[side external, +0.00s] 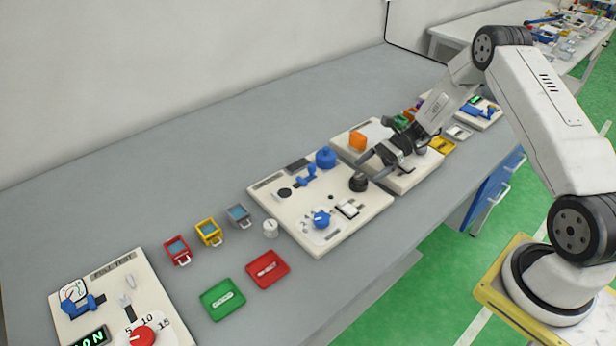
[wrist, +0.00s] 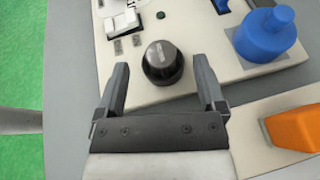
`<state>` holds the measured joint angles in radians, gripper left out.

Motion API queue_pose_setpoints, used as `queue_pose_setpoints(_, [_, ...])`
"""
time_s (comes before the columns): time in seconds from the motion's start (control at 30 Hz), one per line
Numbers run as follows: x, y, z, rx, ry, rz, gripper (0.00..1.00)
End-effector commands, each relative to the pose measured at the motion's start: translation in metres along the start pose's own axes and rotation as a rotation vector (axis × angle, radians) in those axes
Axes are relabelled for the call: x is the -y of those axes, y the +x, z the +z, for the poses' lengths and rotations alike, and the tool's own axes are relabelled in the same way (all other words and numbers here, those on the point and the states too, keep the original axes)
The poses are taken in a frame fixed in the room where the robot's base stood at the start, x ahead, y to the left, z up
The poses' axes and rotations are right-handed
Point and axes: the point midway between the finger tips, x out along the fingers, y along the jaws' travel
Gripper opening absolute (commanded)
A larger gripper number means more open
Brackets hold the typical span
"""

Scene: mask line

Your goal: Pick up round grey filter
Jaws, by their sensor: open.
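A round dark grey filter (wrist: 162,62), nearly black with a small label on top, sits on a cream panel (wrist: 150,88) in the wrist view. In the side external view the filter (side external: 358,183) stands near the right end of the panel (side external: 328,222). My gripper (wrist: 160,66) is open and empty. In the wrist view its fingers point toward the filter, one to its left and one to its right. In the side external view my gripper (side external: 368,168) is close beside and above the filter; I cannot tell whether it touches.
A blue cylinder part (side external: 326,157), a blue knob (side external: 321,219) and white switches (side external: 347,208) share the panel. An orange block (side external: 357,141) is on the neighbouring panel under my arm. Red (side external: 268,270) and green (side external: 222,299) trays lie left. The back of the table is clear.

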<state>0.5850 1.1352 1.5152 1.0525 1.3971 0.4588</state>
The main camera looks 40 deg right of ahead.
Motion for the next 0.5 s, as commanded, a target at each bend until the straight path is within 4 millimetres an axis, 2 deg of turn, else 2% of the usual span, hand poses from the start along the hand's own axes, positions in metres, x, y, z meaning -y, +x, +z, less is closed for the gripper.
queue_pose_setpoints(0.23, [0.0, 0.029, 0.0, 0.0, 0.001, 0.003, 0.89])
queue_pose_setpoints(0.5, [0.0, 0.036, 0.0, -0.001, 0.001, 0.0, 0.89])
